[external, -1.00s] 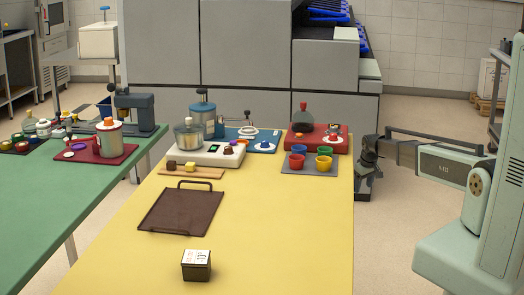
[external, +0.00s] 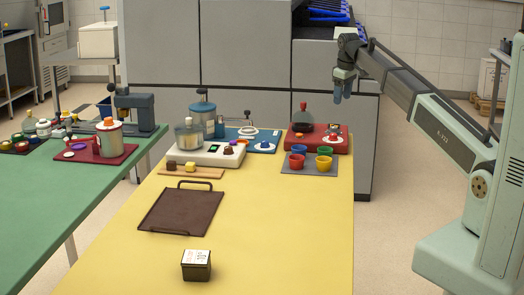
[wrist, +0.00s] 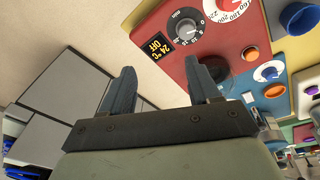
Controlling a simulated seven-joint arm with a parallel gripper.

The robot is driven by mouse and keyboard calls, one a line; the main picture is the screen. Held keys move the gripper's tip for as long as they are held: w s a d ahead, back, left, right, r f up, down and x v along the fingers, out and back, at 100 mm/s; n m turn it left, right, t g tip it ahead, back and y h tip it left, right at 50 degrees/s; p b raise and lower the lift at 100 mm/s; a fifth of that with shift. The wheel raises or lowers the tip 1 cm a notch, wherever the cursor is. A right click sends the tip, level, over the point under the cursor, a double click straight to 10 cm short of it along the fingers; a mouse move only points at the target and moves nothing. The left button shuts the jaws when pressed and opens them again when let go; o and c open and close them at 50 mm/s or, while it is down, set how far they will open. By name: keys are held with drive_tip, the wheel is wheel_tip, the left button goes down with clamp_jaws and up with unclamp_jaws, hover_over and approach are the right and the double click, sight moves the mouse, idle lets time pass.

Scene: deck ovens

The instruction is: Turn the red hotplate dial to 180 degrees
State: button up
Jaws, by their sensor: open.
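The red hotplate (external: 316,144) stands at the back right of the yellow table. A white dial (external: 333,139) with a small red knob shows on it. In the wrist view the red hotplate (wrist: 165,70) fills the top. Its white numbered dial (wrist: 228,12) is cut by the top edge; 160, 180, 200 and 220 show, but its setting is unclear.
A flask (external: 303,118) stands on the red hotplate. Several coloured cups on a grey mat (external: 298,170) sit in front. A blue hotplate (external: 240,133) with its own white dial and a white one (external: 205,155) stand left. The front right tabletop is clear.

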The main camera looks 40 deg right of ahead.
wheel_tip(320, 180, up, 3)
drive_tip(key=n+g, duration=0.1)
drive_tip(key=g, duration=0.1)
hover_over(333, 134)
drive_tip(key=shift+n+y, duration=0.3)
wheel_tip(333, 134, down, 14)
drive_tip(key=shift+r, duration=0.15)
drive_tip(key=shift+c, duration=0.3)
drive_tip(key=c, duration=1)
drive_tip(key=shift+o, duration=0.2)
